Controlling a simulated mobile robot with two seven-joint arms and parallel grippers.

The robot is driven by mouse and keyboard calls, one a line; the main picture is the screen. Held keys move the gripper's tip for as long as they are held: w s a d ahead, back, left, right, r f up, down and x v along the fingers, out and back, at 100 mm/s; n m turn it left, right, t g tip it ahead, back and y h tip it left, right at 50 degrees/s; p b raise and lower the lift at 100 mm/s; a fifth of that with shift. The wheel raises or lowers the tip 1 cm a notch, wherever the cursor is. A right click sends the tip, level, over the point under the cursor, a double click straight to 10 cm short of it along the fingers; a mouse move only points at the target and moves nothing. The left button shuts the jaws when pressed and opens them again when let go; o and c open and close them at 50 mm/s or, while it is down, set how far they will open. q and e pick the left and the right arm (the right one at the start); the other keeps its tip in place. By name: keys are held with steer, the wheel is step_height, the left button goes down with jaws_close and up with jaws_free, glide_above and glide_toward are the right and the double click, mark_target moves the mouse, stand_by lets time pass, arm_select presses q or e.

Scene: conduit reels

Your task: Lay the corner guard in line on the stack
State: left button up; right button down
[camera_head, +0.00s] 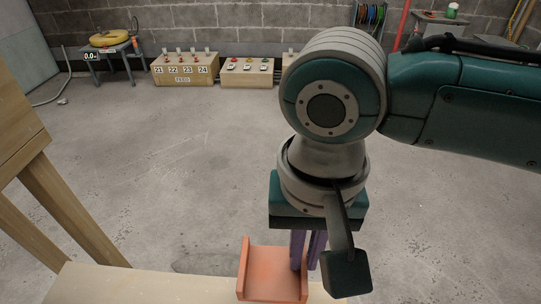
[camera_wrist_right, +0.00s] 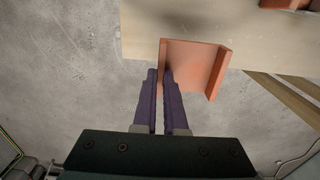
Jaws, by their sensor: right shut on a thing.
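The corner guard (camera_head: 272,272) is an orange-red channel piece with a flat base and two raised side walls. It shows at the bottom of the head view and in the right wrist view (camera_wrist_right: 191,62). My right gripper (camera_head: 308,262) points down, and its purple fingers (camera_wrist_right: 160,75) are shut on one side wall of the guard. The guard overlaps the edge of a pale wooden top; I cannot tell whether it touches it. Another orange piece (camera_wrist_right: 284,3) is cut off at the top of the wrist view; I cannot tell whether it belongs to the stack. My left gripper is out of view.
The pale wooden top (camera_head: 140,287) runs along the bottom of the head view. A wooden stand (camera_head: 70,215) with legs is at the left. Wooden boxes (camera_head: 185,70) and a small table (camera_head: 108,52) stand by the far wall. The concrete floor between is clear.

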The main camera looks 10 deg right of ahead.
step_height(320, 180, down, 2)
steer(key=shift+f+b, duration=0.1)
steer(key=shift+b, duration=0.8)
steer(key=shift+f+b, duration=1.1)
steer(key=shift+f, duration=1.3)
steer(key=shift+f, duration=0.3)
steer(key=c, duration=0.9)
jaws_free()
